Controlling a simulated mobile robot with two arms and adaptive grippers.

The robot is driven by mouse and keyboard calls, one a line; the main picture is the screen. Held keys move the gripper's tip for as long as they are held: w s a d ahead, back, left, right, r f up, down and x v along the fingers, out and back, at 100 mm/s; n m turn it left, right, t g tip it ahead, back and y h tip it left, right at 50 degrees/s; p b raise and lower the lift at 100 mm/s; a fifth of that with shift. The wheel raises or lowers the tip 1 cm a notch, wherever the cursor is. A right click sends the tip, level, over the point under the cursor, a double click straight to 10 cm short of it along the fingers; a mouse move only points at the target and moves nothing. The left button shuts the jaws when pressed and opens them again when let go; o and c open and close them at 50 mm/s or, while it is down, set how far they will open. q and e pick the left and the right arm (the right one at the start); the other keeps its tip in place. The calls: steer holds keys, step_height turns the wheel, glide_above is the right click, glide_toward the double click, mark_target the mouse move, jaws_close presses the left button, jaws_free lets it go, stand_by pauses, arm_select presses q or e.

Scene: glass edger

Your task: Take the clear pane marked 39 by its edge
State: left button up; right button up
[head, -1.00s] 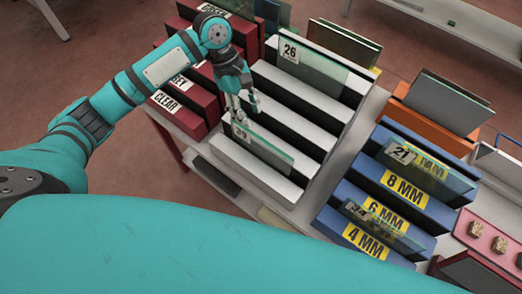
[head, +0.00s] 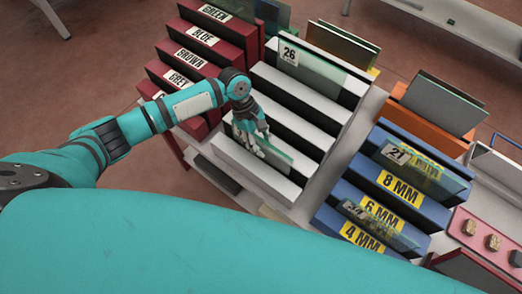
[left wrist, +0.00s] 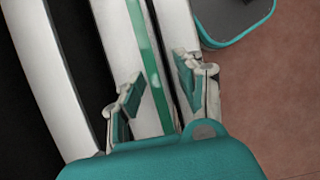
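The clear pane marked 39 (head: 279,160) stands in the front slot of the white stepped rack (head: 246,178). Its number label is now hidden behind my gripper in the head view. My left gripper (head: 254,147) is down at the pane's left half. In the left wrist view the pane's green edge (left wrist: 147,48) runs between the two spread fingers of my left gripper (left wrist: 160,78). The fingers are open, one on each side of the pane, with a gap visible around it. My right gripper is in neither view.
Pane 26 (head: 325,72) stands in the white rack's back slot. The white rack's middle slots look empty.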

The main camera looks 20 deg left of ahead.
arm_select(q)
steer(key=shift+c, duration=0.3)
jaws_close()
steer(key=shift+w+r, duration=0.1)
steer(key=shift+w, duration=0.05)
